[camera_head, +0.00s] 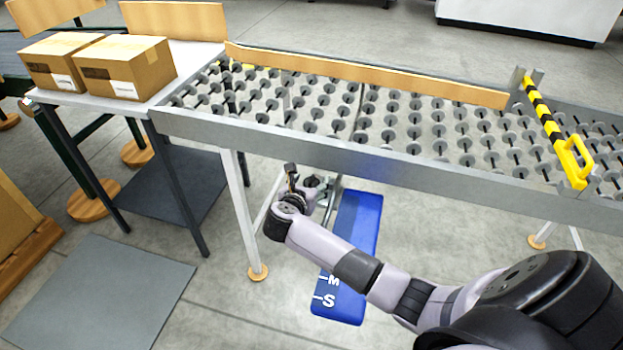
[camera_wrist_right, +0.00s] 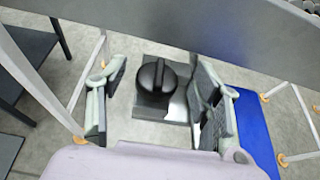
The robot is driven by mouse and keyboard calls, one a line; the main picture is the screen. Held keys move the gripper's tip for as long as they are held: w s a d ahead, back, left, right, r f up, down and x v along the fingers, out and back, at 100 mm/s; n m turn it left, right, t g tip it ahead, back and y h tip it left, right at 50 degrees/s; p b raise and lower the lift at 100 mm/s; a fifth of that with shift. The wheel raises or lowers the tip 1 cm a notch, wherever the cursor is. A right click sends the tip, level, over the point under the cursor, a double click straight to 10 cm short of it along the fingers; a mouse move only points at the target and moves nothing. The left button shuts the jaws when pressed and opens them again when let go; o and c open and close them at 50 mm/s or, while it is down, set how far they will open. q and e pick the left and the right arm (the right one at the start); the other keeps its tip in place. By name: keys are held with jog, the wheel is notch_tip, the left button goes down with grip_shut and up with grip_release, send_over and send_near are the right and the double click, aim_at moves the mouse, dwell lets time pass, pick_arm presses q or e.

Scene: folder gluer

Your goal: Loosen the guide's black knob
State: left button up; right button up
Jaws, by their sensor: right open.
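The guide's black knob (camera_wrist_right: 157,78) is round with a raised grip bar across its top. It sits on a grey metal bracket (camera_wrist_right: 160,54) in the right wrist view. My right gripper (camera_wrist_right: 155,95) is open, with one finger on each side of the knob in the picture. A gap shows between the knob and each finger, and nothing is held. In the head view my right gripper (camera_head: 306,187) is below the conveyor's near rail, at the top of the blue guide plate (camera_head: 352,235) marked M and S. The knob is hard to make out there. My left gripper is not seen.
Two cardboard boxes (camera_head: 126,68) sit on a table at the left. A yellow-black barred handle (camera_head: 555,130) crosses the conveyor at the right.

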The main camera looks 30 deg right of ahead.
jog(key=shift+x, duration=1.05)
jog(key=shift+c, duration=0.6)
jog(key=c, duration=1.1)
